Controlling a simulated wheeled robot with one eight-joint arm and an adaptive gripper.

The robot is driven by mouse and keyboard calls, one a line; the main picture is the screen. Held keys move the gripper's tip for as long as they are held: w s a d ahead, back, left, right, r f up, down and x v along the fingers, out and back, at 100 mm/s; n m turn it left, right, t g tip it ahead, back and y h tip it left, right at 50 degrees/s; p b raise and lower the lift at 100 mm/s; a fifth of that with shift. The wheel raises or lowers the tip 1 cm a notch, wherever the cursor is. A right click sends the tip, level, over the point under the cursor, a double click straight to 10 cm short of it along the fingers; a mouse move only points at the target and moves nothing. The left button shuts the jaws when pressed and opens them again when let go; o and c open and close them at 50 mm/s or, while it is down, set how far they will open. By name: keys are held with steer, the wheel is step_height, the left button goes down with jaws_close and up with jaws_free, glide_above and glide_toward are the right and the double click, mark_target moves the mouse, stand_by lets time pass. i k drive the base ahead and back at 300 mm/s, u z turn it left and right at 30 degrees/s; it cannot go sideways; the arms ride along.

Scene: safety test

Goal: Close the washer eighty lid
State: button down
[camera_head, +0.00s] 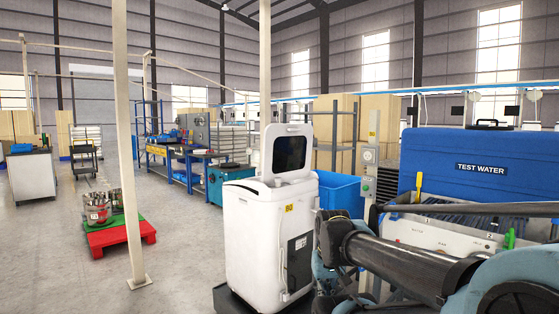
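The washer (262,236) is a white top-loading machine standing upright on a dark base in the middle of the view. Its lid (287,152), white with a dark window, stands raised and open at the top of the washer. My arm shows at the lower right, with dark links and blue-grey joints, in front of and to the right of the washer. It hides part of the washer's lower right side. My gripper's fingertips cannot be made out, so I cannot tell how it stands to the lid.
A blue test-water case (435,165) and a white panelled unit (425,232) stand at the right, behind my arm. A blue bin (340,190) is behind the washer. A pale post (131,170) and a red pallet (118,237) stand left. The floor between the post and washer is clear.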

mark_target(288, 152)
steer(key=u, duration=0.05)
steer(key=k, duration=1)
steer(key=z, duration=0.4)
steer(key=i, duration=1.4)
steer(key=u, duration=0.45)
